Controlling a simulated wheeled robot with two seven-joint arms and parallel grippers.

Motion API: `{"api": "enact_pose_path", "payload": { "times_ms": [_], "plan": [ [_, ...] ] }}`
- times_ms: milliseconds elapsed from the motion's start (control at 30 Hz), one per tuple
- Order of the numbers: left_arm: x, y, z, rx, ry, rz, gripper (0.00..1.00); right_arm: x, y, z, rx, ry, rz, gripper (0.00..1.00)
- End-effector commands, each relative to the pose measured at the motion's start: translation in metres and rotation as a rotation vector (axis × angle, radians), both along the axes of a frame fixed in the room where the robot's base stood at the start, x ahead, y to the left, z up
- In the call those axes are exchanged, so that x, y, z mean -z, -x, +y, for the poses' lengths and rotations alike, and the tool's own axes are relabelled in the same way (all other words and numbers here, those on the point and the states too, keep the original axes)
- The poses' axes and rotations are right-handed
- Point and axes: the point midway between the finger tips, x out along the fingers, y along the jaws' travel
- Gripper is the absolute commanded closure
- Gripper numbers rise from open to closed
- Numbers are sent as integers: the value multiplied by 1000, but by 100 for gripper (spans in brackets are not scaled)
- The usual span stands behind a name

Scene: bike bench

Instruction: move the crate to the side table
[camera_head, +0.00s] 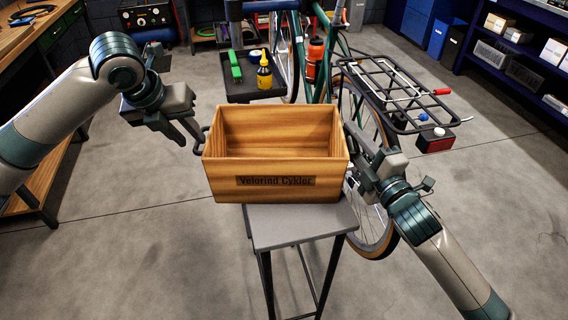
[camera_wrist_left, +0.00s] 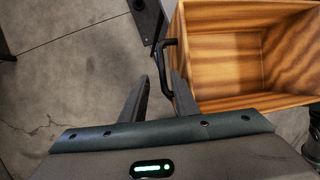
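The wooden crate (camera_head: 277,190), marked "Velorind Cykler", is upright and looks empty. It appears to rest on the small grey side table (camera_head: 305,228), overhanging its left side. My left gripper (camera_head: 196,136) is at the crate's left side. In the left wrist view its fingers (camera_wrist_left: 160,95) are apart, with the crate's black left handle (camera_wrist_left: 166,68) near and partly between the tips. The crate's interior (camera_wrist_left: 225,60) also shows there. My right gripper (camera_head: 362,142) is against or close to the crate's right side; its fingertips and any right handle are hard to make out.
A bicycle with a black rear rack (camera_head: 400,95) stands behind and right of the crate. A dark tray (camera_head: 250,88) with a yellow bottle (camera_head: 264,72) is just behind it. A workbench (camera_head: 45,30) is at the left, blue shelves (camera_head: 520,45) at the right. The front floor is clear.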

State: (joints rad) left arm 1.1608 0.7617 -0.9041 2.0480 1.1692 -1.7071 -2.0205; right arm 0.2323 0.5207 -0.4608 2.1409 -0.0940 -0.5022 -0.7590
Motion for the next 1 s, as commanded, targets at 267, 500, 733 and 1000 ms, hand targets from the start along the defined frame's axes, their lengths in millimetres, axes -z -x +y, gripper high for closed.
{"api": "enact_pose_path", "payload": {
  "times_ms": [267,500,733,1000],
  "plan": [
    [0,0,0,0,0,0,72,2,13,-6,0,-1,1,72],
    [0,0,0,0,0,0,72,5,43,-18,0,2,1,72],
    [0,0,0,0,0,0,72,8,77,-32,-1,0,3,72],
    [0,0,0,0,0,0,72,10,103,-44,1,-1,1,72]
  ]
}}
